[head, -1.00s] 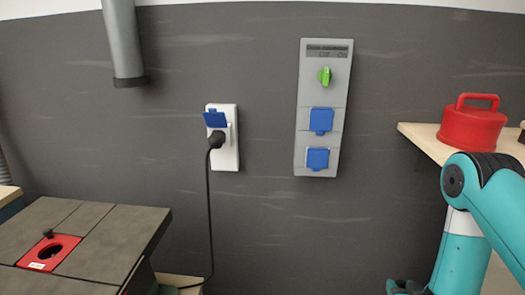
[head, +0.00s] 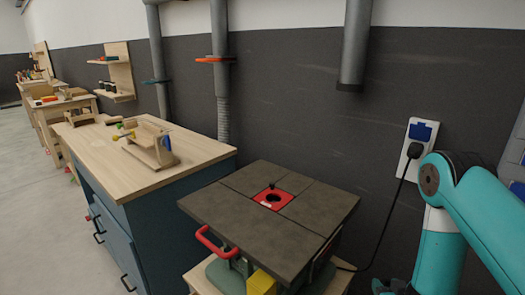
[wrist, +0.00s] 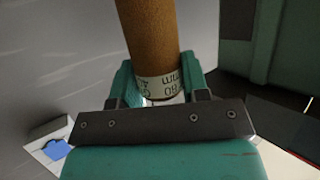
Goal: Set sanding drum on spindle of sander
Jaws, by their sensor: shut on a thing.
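The sander (head: 258,215) stands in the middle of the head view, with a dark grey table top in several plates. A red insert (head: 272,199) in its top has a dark round opening, and the short dark spindle tip (head: 272,186) shows there. In the wrist view the brown sanding drum (wrist: 153,40) with a printed white band is held between the teal fingers of my gripper (wrist: 160,88). My gripper is shut on the drum's lower end. My gripper and the drum are outside the head view, where only my teal arm shows at the right.
A blue cabinet (head: 150,225) with a wooden top stands left of the sander, carrying a wooden jig (head: 150,145). A red handle (head: 217,244) sticks out at the sander's front left. A black cable (head: 385,215) runs down from the wall socket (head: 416,145). Grey pipes hang behind.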

